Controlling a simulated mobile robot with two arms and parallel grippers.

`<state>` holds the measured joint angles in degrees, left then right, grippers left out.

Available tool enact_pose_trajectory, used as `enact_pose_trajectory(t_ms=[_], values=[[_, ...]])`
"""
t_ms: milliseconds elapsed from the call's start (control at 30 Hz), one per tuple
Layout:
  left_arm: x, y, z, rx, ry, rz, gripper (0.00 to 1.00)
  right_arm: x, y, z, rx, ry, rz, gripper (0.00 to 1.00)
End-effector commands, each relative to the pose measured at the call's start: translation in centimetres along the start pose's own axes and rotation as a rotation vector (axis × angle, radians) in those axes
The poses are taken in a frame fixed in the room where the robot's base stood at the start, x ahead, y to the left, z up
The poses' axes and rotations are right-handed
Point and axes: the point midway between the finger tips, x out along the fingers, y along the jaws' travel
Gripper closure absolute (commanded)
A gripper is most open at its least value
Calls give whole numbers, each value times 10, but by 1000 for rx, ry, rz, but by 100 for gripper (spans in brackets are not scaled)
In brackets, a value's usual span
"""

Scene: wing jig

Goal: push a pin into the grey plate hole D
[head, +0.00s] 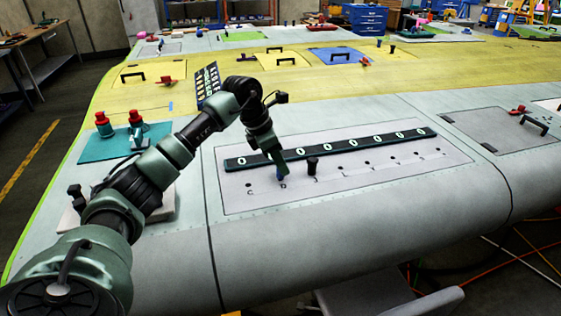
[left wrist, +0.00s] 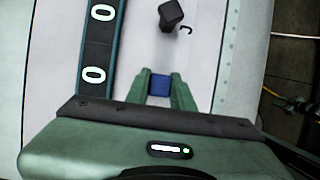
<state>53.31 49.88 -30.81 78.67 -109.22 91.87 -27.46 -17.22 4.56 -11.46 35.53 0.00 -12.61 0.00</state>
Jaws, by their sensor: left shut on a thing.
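The grey plate (head: 345,187) lies on the wing panel with a row of small dark holes and letters along it. My left gripper (head: 281,174) is shut on a blue pin (head: 280,178), low over the plate beside the letter D. In the left wrist view the blue pin (left wrist: 159,92) sits between the two green fingers (left wrist: 160,96). Hole D is hidden by the gripper and pin, so I cannot tell how deep the pin sits. A black pin (head: 312,164) stands in the plate to the right; it also shows in the left wrist view (left wrist: 171,15). My right gripper is out of view.
A dark strip with white ovals (head: 330,147) runs along the plate behind the holes. A teal mat (head: 105,150) with red-topped bottles (head: 103,124) lies at the left. A black handle (head: 533,124) stands on a panel at the right. The plate's right part is clear.

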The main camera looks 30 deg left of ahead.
Motion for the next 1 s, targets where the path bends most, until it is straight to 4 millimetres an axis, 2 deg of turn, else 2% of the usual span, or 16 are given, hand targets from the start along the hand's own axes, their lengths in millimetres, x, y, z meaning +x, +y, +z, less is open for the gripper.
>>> enact_pose_trajectory(t_ms=[167,433,467,500,533,867,1000], values=[[7,0,-3,0,0,0,100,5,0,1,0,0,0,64],[7,0,-3,0,0,0,100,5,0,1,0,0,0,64],[7,0,-3,0,0,0,68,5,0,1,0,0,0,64],[7,0,-3,0,0,0,57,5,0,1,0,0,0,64],[7,0,-3,0,0,0,51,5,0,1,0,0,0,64],[6,0,-3,0,1,0,51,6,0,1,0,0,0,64],[-7,1,-4,0,-1,4,51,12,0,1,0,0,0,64]])
